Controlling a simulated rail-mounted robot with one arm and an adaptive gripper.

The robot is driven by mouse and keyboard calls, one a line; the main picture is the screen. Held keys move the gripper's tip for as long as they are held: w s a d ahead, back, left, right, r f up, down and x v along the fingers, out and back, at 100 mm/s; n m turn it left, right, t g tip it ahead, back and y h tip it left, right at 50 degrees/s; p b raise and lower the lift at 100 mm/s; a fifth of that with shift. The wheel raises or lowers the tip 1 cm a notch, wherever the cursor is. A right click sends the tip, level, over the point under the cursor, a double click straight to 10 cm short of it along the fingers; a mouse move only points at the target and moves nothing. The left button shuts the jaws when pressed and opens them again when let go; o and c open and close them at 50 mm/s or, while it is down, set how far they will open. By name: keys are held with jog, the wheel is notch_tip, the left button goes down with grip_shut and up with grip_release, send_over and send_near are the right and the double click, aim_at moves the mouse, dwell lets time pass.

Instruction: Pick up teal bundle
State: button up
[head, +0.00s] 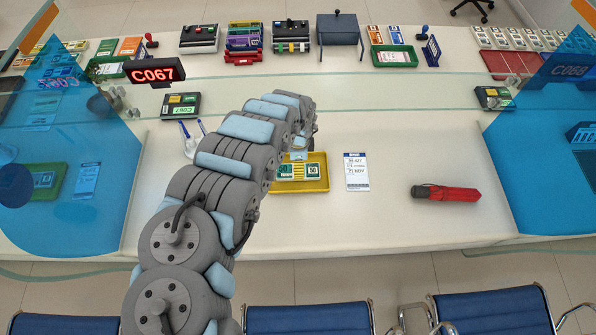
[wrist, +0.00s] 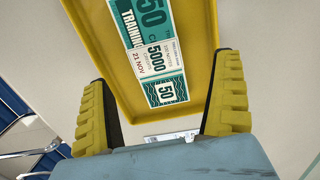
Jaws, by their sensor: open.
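The teal bundle (head: 286,172) lies flat in a yellow tray (head: 301,187) on the counter. It is a banknote bundle marked 50, with a pale paper band around its middle. In the wrist view the bundle (wrist: 150,48) runs lengthwise between the fingers, its near end short of my palm. The yellow tray (wrist: 198,45) surrounds it. My gripper (wrist: 164,72) is open, with one yellow ridged finger on each side and nothing between them touching. In the head view my gripper (head: 299,151) is over the tray's far side, partly hiding it.
A white printed slip (head: 356,171) lies right of the tray, and a red folded umbrella (head: 446,193) farther right. Pens in a holder (head: 192,140) stand left of my arm. Blue screens flank the counter. Its front middle is clear.

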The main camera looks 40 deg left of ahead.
jog(key=shift+s+d+f, duration=0.1)
jog(key=shift+s+f, duration=0.05)
jog(key=shift+f, duration=0.6)
jog(key=shift+s+d+f, duration=0.1)
jog(key=shift+f, duration=1.7)
jog(key=c, duration=1.3)
